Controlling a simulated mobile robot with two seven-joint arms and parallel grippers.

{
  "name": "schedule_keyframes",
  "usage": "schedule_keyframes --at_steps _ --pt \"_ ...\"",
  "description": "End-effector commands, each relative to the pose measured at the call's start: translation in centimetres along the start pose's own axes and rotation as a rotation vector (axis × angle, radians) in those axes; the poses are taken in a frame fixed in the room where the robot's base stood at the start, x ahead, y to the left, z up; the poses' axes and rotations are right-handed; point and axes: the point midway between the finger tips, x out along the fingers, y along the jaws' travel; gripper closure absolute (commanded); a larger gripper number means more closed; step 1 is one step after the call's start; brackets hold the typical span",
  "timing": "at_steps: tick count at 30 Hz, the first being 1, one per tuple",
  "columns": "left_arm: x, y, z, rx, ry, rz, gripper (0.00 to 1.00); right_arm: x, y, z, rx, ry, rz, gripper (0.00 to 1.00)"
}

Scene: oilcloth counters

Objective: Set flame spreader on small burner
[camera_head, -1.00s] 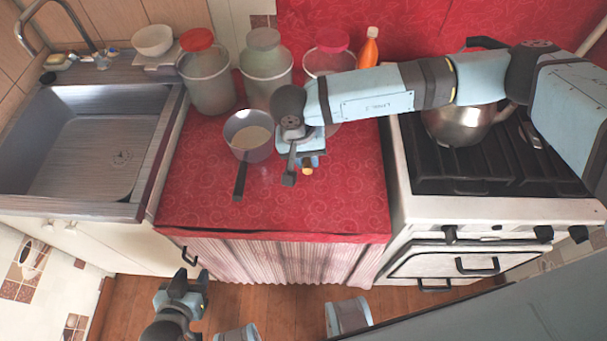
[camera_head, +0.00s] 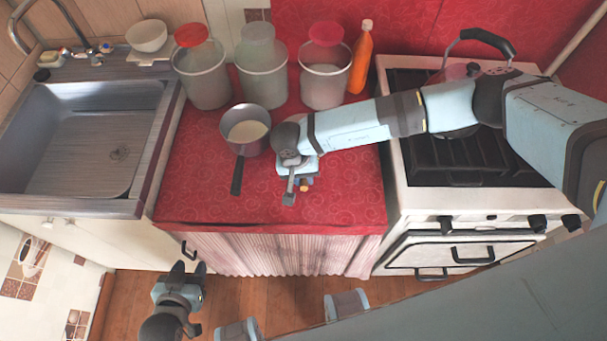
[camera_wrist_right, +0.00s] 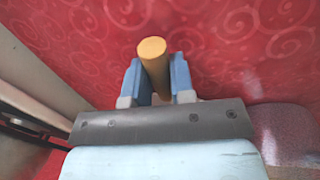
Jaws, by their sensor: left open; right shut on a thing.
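My right gripper (camera_head: 300,184) is low over the front of the red counter, left of the stove. In the right wrist view its blue fingers (camera_wrist_right: 157,85) are shut on a yellow-brown rod-like handle (camera_wrist_right: 153,52), seen nearly end-on. A small orange-brown tip of it (camera_head: 306,184) shows in the head view. I cannot make out a flame spreader disc. The stove (camera_head: 425,203) stands at the right with a dark grate (camera_head: 465,178). My right arm covers part of the grate, and I cannot make out the small burner. My left gripper (camera_head: 186,270) is open and empty, low before the cabinet front.
A metal kettle (camera_head: 459,71) on the stove is mostly behind my right arm. A saucepan (camera_head: 236,131) stands left of my right gripper. Several lidded containers (camera_head: 263,82) and an orange bottle (camera_head: 361,62) line the counter's back. The counter's front left (camera_head: 200,200) is clear.

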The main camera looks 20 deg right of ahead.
Motion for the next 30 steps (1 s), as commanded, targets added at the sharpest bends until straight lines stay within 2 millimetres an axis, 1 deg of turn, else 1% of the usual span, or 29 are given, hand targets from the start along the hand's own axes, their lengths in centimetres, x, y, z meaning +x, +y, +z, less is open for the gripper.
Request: schedule_keyframes --at_steps 4,5,6,7,8,16,19,20,23,30 --pt "0.3 0.0 0.5 0.0 -0.001 0.0 0.57 0.4 -0.1 0.0 0.0 0.001 0.0 1.0" --pt "0.2 0.0 0.4 0.0 -0.002 0.0 0.57 0.3 -0.1 0.0 0.0 0.0 0.0 0.73" --pt "0.2 0.0 0.5 0.0 -0.004 0.0 0.57 0.3 -0.1 0.0 0.0 0.0 0.0 0.63" --pt "0.2 0.0 0.5 0.0 -0.005 0.0 0.57 0.3 -0.1 0.0 0.0 0.0 0.0 0.57" --pt "0.2 0.0 0.6 0.0 -0.006 0.0 0.57 0.3 -0.1 0.0 0.0 0.0 0.0 0.52" --pt "0.2 0.0 0.5 0.0 -0.007 0.001 0.57 0.1 0.0 0.0 0.0 0.0 0.0 0.52" --pt "-0.1 0.0 0.1 0.0 -0.007 0.001 0.57 -0.4 0.0 0.0 0.0 0.0 0.0 0.52" --pt "0.1 0.0 0.3 0.0 -0.005 0.001 0.57 -0.6 0.0 -0.1 0.0 0.001 -0.001 0.52" --pt "0.2 0.0 0.5 0.001 -0.004 0.001 0.57 -2.2 -0.1 -0.1 -0.002 0.003 -0.003 0.52" --pt "0.7 0.0 1.1 0.001 -0.004 0.001 0.57 -7.5 -0.1 -0.1 -0.002 0.004 -0.002 0.52"
